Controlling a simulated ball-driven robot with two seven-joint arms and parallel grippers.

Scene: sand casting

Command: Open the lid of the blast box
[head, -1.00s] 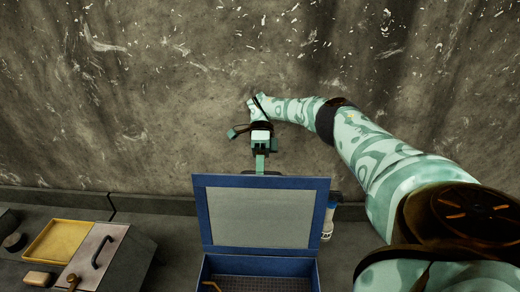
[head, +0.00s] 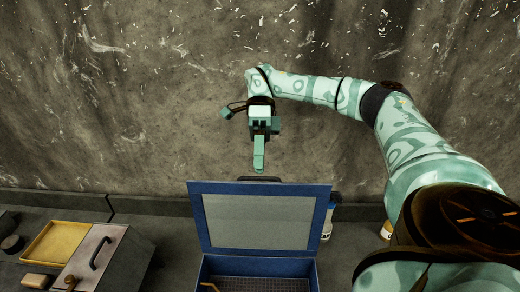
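The blast box (head: 207,268) is blue and stands at the bottom centre of the head view. Its lid (head: 260,221), blue-framed with a grey panel, stands raised and tilted back at the far side. A dark handle (head: 260,179) shows at the lid's top edge. My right gripper (head: 259,168) points down just above that edge, near the handle. A small gap seems to show between its tip and the handle. I cannot tell its finger opening from this side. My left gripper is not in view.
A grey case (head: 118,265) with a dark handle and a yellow tray (head: 58,243) stand on the bench at left. A white and blue bottle (head: 328,220) stands right of the lid, and another container (head: 387,230) is partly behind my arm. The wall is behind.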

